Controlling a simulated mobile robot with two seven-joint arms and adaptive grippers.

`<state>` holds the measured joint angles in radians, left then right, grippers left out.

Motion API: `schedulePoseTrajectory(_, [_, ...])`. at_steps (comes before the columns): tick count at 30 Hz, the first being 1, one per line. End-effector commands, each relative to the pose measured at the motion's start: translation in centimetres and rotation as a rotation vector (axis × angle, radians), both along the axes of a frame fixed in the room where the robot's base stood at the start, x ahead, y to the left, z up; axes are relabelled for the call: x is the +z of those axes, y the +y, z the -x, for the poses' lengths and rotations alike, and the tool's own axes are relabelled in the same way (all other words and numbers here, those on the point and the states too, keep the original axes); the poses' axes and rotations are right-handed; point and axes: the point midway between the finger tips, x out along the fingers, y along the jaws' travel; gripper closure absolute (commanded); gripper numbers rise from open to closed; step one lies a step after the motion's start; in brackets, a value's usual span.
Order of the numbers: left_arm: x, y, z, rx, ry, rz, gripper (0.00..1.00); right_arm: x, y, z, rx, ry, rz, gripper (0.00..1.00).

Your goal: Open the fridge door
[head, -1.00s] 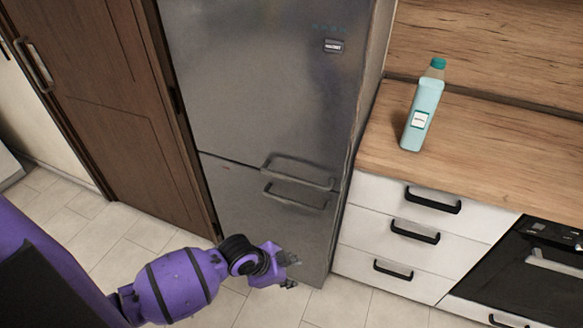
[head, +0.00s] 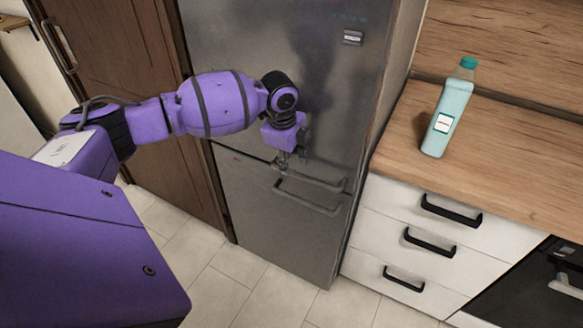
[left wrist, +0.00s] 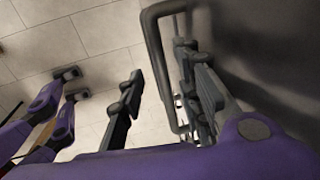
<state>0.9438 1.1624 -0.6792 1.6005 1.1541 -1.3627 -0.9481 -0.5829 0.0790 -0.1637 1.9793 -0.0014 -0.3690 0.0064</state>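The grey fridge (head: 275,230) stands in the middle of the head view with its upper and lower doors shut. Its upper handle (head: 325,184) and lower handle (head: 305,200) are bars close together near the door seam. My left gripper (head: 292,160) points down at the left end of the upper handle. In the left wrist view my left gripper (left wrist: 158,62) is open, and a grey handle bar (left wrist: 160,60) shows between its two fingers. There is a gap between the left finger and the bar; contact with the right finger is unclear.
A brown wooden door (head: 120,70) is left of the fridge. To the right are white drawers (head: 400,215) with black handles under a wooden counter (head: 500,150). A teal bottle (head: 446,115) stands on the counter. The tiled floor (head: 230,285) before the fridge is clear.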

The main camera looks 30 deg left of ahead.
Motion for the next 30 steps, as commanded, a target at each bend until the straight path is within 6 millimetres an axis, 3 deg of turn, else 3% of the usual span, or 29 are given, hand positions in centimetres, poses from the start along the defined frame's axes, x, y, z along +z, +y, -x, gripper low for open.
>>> schedulePoseTrajectory(6, [-2.8,0.0,-0.5,0.002,0.001,0.000,0.68,-0.2,-0.1,0.1,0.004,0.002,0.003,0.60])
schedulePoseTrajectory(17, [-3.4,0.0,-0.7,0.001,-0.002,0.000,0.68,-0.1,-0.2,-0.1,0.003,-0.002,0.005,0.60])
schedulePoseTrajectory(24, [-3.4,0.0,-0.7,0.001,-0.002,0.000,0.98,0.0,-0.2,-0.1,0.002,-0.003,0.005,0.60])
schedulePoseTrajectory(30, [-3.4,0.0,-0.7,0.001,-0.002,0.000,1.00,0.0,-0.1,-0.2,-0.001,-0.004,0.002,0.60])
